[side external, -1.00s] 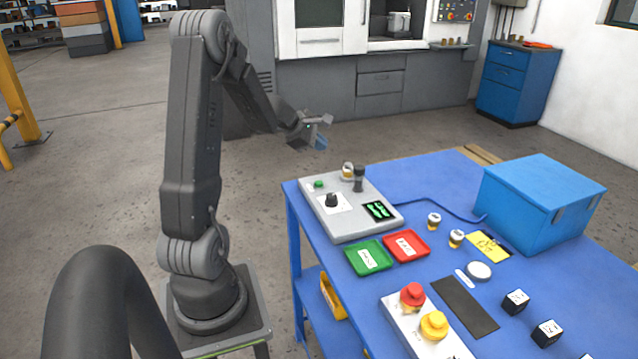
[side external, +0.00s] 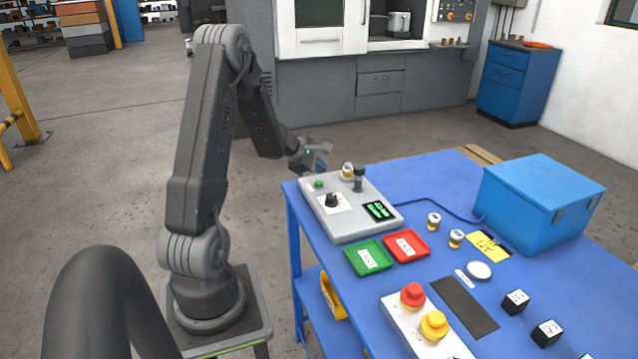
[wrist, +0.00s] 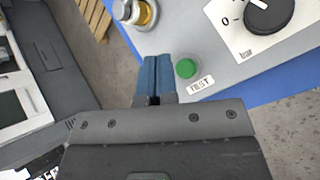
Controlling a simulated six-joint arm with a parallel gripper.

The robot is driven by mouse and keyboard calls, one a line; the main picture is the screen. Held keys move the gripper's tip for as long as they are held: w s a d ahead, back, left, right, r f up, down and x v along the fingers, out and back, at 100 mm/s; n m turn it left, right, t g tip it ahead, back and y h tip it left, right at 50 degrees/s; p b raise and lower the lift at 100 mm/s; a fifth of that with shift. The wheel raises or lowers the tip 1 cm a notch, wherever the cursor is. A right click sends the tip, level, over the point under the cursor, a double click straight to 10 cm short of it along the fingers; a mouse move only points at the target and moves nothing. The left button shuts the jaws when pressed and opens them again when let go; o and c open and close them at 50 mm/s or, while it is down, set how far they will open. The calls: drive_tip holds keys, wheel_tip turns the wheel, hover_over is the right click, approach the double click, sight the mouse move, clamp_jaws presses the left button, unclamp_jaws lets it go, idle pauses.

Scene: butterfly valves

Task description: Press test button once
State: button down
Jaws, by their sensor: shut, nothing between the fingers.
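The green test button (side external: 319,184) sits on the grey control panel (side external: 345,232) at its far left corner. In the wrist view the green button (wrist: 186,68) lies just right of my fingertips, beside a white label (wrist: 200,85) that appears to read TEST. My gripper (side external: 322,168) is shut and empty, with its blue fingers together. In the wrist view my gripper (wrist: 156,60) points toward the panel edge left of the button. It appears to be above the panel and apart from the button; the exact height is unclear.
A black knob (wrist: 268,14) and a brass-and-white valve part (wrist: 140,12) are on the panel near the button. A dark post (side external: 359,178) stands upright there. Green (side external: 387,262) and red (side external: 425,252) trays lie in front. A blue box (side external: 540,205) stands at right.

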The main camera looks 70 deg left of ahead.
sight(319, 183)
drive_tip(key=shift+f, duration=0.8)
drive_tip(key=shift+f, duration=0.1)
idle(1.4)
drive_tip(key=shift+f, duration=0.3)
drive_tip(key=shift+f, duration=0.5)
idle(0.7)
drive_tip(key=shift+r, duration=0.9)
drive_tip(key=shift+r, duration=2.55)
